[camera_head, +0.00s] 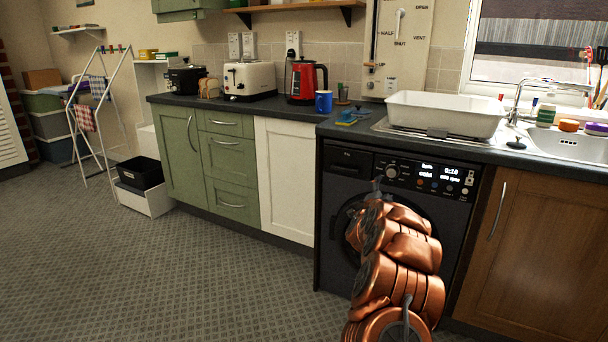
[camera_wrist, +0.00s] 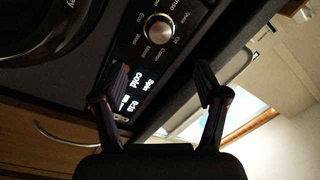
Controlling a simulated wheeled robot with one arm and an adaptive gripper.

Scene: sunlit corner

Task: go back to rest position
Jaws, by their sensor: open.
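My copper arm reaches up in front of the black washing machine (camera_head: 340,255) in the head view. My gripper (camera_head: 377,184) is mostly hidden behind the arm there, near the machine's control panel (camera_head: 347,160). In the wrist view my gripper (camera_wrist: 160,80) has its two dark fingers spread apart with nothing between them. The wrist view is turned on its side and shows the machine's silver dial (camera_wrist: 159,28) and its lit display (camera_wrist: 136,92). The fingers look close to the panel; I cannot tell whether they touch it.
A wooden cupboard (camera_head: 545,250) stands right of the machine. A drying rack (camera_head: 98,110) stands at left. The floor (camera_head: 180,270) at front left is clear.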

